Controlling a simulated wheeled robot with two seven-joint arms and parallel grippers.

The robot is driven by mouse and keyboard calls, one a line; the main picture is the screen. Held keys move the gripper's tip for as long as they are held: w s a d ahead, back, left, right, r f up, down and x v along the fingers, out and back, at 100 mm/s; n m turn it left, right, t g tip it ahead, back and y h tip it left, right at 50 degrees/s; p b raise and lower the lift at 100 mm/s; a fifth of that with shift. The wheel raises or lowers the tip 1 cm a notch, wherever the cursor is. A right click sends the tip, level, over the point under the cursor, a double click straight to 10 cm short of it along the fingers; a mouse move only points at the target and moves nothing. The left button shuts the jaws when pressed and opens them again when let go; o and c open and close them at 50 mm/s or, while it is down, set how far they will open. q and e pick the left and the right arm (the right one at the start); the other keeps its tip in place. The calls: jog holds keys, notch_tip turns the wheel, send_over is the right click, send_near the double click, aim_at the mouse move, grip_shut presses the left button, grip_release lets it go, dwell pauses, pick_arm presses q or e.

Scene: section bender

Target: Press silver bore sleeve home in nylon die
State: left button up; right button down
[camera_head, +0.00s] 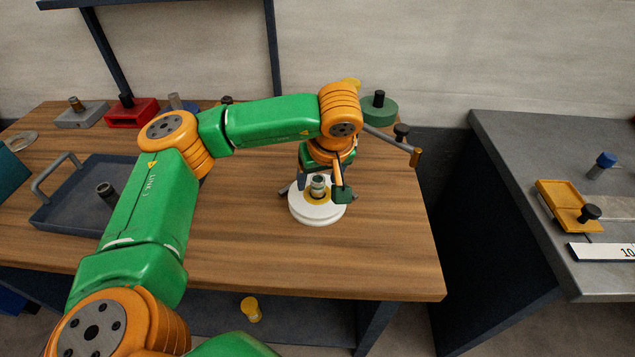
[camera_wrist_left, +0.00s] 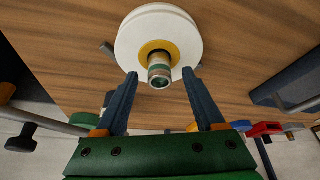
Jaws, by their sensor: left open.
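The white nylon die (camera_head: 318,212) sits on the wooden table, with a yellow ring around its bore. The silver bore sleeve (camera_head: 318,186), with a green band, stands in the bore and sticks up above the die. In the left wrist view the sleeve (camera_wrist_left: 159,72) projects from the yellow ring of the die (camera_wrist_left: 190,40). My left gripper (camera_head: 326,186) is over the die; in the left wrist view its two fingers (camera_wrist_left: 162,88) are spread on either side of the sleeve, with gaps to it. How deep the sleeve sits is hidden. My right gripper is not in view.
A blue-grey tray (camera_head: 60,215) with a dark cylinder in it lies at left. Grey and red (camera_head: 132,112) blocks and a green round piece (camera_head: 379,110) stand along the back. A lever (camera_head: 395,143) reaches past the die. A grey bench (camera_head: 545,130) stands right, across a gap.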

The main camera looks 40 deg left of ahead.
aim_at(318, 181)
pick_arm(q)
jog(key=v, duration=0.4)
jog(key=shift+d+r, duration=0.15)
jog(key=shift+r, duration=0.1)
